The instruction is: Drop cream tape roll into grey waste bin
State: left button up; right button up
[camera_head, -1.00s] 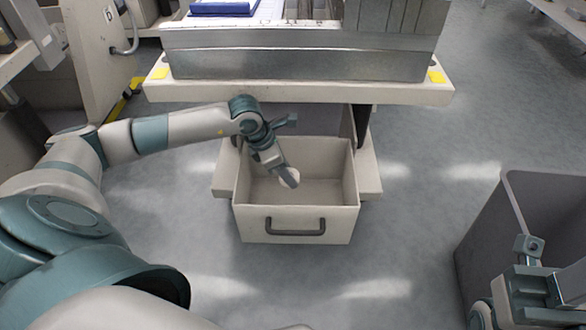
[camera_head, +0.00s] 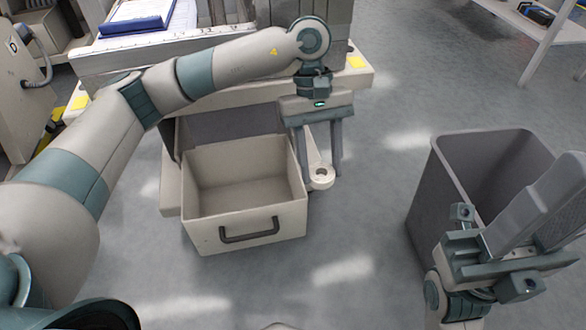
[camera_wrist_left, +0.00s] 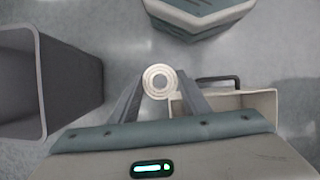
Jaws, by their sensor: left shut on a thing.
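The cream tape roll (camera_head: 321,177) is held at the fingertips of my left gripper (camera_head: 319,170), just right of the open drawer. In the left wrist view, the roll (camera_wrist_left: 159,82) shows end-on as pale rings between the two fingers. The grey waste bin (camera_head: 428,190) stands on the floor to the right, clear of the roll. Its open top faces up, and its rim also shows at the left of the left wrist view (camera_wrist_left: 40,95). My right gripper (camera_head: 510,235) is in front of the bin at the lower right; its jaw opening is unclear.
The open cream drawer (camera_head: 245,228) with a dark handle looks empty. A trolley top (camera_head: 235,95) with a blue item (camera_head: 138,18) is behind it. Free grey floor lies between drawer and bin. A white table (camera_head: 535,30) is at the far right.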

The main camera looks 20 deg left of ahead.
aim_at(328, 181)
pick_arm(q)
jog(key=r+m, duration=0.1)
jog(key=r, duration=0.1)
jog(key=s+d+r+m+y, duration=0.1)
jog(key=r+m, duration=0.1)
jog(key=s+d+r+m+y, duration=0.1)
jog(key=m, duration=0.1)
jog(key=shift+s+d+r+g, duration=0.1)
jog(key=shift+s+r+g, duration=0.1)
jog(key=shift+r+g, duration=0.2)
jog(key=shift+s+d+r+m+y, duration=0.1)
jog(key=shift+s+r+m+y, duration=0.2)
jog(key=shift+r+m, duration=0.4)
jog(key=shift+d+f, duration=0.1)
